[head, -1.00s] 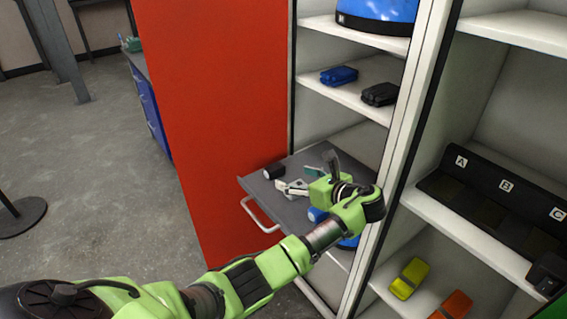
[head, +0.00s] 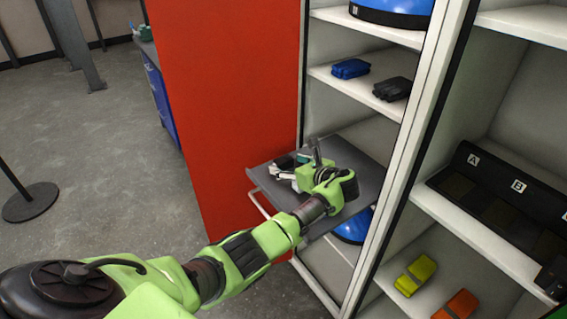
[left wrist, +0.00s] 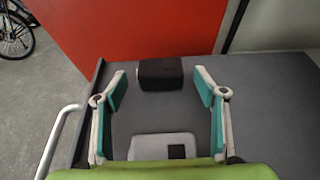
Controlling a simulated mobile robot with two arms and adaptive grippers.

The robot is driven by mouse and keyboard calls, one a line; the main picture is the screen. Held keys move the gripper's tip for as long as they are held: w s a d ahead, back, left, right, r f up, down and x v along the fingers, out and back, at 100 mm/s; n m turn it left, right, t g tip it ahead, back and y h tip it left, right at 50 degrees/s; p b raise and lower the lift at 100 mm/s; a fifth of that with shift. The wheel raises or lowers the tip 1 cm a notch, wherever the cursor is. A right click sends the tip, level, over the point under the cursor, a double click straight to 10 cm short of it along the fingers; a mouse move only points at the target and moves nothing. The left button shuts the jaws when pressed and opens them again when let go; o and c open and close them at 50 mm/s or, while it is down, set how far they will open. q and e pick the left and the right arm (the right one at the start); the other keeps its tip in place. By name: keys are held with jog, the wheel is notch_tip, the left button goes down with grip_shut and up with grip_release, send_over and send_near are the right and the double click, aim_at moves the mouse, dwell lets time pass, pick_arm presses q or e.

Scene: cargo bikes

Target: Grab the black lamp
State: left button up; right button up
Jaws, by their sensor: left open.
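A small black block-like object, which looks like the black lamp (left wrist: 160,73), lies on the grey pull-out tray (left wrist: 265,95). In the head view the lamp (head: 283,163) shows small near the tray's far left corner, partly behind my gripper. My left gripper (left wrist: 161,90) is open above the tray, its teal-padded fingers on either side of the near end of the lamp. Nothing is seen gripped, and contact cannot be told. In the head view my left gripper (head: 296,170) points away over the tray (head: 355,157). My right gripper is not in view.
A red cabinet side (head: 222,110) stands left of the tray. Above are a blue item (head: 351,68) and a black item (head: 391,89) on a shelf. A white upright (head: 425,130) is close on the right. A tray handle (left wrist: 62,140) sticks out.

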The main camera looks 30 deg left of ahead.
pick_arm(q)
jog(key=shift+x, duration=1.05)
jog(key=shift+w+d, duration=0.1)
jog(key=c, duration=1.2)
jog(key=shift+c, duration=0.2)
